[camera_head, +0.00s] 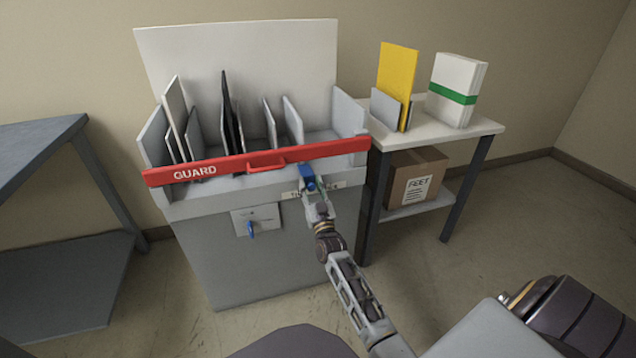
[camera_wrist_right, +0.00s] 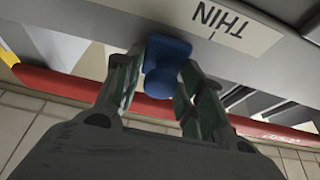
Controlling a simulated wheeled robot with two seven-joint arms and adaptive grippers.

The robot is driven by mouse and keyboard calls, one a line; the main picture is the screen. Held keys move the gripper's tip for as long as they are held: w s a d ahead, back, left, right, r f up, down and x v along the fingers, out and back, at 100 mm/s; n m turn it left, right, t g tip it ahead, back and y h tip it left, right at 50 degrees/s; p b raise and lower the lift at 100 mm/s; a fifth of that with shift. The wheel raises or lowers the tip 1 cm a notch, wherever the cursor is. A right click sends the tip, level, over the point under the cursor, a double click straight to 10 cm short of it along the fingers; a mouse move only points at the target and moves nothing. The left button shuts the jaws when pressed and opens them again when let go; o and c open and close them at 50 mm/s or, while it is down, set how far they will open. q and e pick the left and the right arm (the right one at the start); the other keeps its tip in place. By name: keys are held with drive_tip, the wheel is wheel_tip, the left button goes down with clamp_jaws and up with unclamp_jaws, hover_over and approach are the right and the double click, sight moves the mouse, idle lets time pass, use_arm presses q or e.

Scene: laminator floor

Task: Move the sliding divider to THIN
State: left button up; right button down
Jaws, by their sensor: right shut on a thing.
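The grey laminator cabinet (camera_head: 255,255) stands in the middle of the head view. A blue knob (camera_head: 307,174), seemingly the sliding divider's handle, sits at its front right edge, just below the red guard bar. My right gripper (camera_head: 311,187) is shut on this knob, which also shows between the fingers in the wrist view (camera_wrist_right: 165,62). A white label reading THIN (camera_wrist_right: 225,24) lies beside the knob in the wrist view, with a small tick mark. The gripper partly covers the label strip in the head view. My left gripper is not in view.
The red GUARD bar (camera_head: 215,167) crosses the cabinet front above the knob. Several upright panels (camera_head: 231,115) stand behind it. A blue lever (camera_head: 250,229) hangs on a plate lower left. A side table (camera_head: 480,125) with folders stands right, a grey table (camera_head: 40,145) left.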

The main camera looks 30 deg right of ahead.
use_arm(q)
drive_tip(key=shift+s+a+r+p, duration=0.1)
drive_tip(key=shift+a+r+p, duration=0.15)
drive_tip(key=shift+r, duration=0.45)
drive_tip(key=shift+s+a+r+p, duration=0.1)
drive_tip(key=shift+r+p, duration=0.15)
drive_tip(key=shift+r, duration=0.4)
use_arm(e)
drive_tip(key=shift+w+a+f, duration=0.1)
drive_tip(key=shift+w+a, duration=0.1)
drive_tip(key=shift+a, duration=0.75)
drive_tip(key=shift+w+a, duration=0.2)
drive_tip(key=shift+a, duration=0.75)
drive_tip(key=c, duration=1.3)
unclamp_jaws()
drive_tip(key=shift+c, duration=0.2)
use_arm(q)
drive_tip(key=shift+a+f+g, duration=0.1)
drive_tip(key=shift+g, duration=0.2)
use_arm(e)
drive_tip(key=shift+o, duration=1)
drive_tip(key=shift+a, duration=0.15)
drive_tip(key=v, duration=0.7)
drive_tip(key=shift+s, duration=0.25)
